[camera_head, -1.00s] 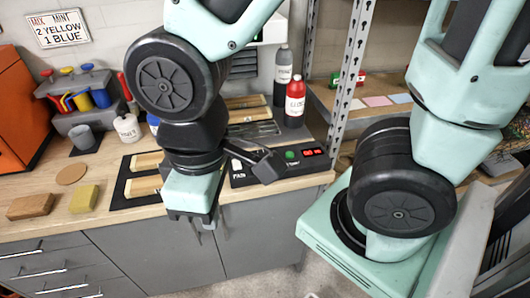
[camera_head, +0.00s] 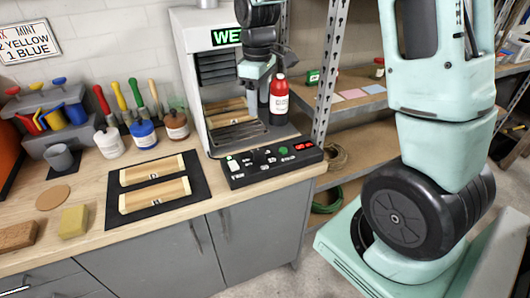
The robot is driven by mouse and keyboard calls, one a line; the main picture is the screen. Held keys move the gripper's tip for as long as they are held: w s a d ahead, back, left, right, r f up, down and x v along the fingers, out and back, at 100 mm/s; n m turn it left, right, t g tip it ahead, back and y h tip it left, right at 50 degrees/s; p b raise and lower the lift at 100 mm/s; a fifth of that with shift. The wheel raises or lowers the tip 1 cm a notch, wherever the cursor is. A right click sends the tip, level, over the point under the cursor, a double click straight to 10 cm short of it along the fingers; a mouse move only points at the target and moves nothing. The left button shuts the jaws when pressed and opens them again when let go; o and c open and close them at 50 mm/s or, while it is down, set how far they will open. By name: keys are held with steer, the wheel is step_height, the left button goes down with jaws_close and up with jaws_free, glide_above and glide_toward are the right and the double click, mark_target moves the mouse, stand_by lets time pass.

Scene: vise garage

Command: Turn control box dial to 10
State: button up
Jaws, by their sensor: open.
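The black control box (camera_head: 285,168) lies on the front right of the wooden bench, before a grey cabinet. Its sloped top carries a white switch at the left, small dark knobs in the middle, a green button and red lit displays at the right. The dial and its markings are too small to read. My gripper (camera_head: 262,92) points down above and behind the box, in front of the cabinet and close to the red bottle in the picture. It is open and does not touch the box. Its fingertips are hard to make out.
The grey cabinet (camera_head: 188,70) has a green lit "WE" sign, partly covered by my arm. A red bottle (camera_head: 279,100) stands behind the box. Two wooden pieces (camera_head: 155,194) lie on a black mat to the left. A metal shelf post (camera_head: 332,70) rises to the right.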

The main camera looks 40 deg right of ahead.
mark_target(259, 151)
step_height(259, 151, down, 17)
steer(key=shift+a+r+p, duration=0.1)
steer(key=shift+p, duration=1.1)
steer(key=c, duration=1)
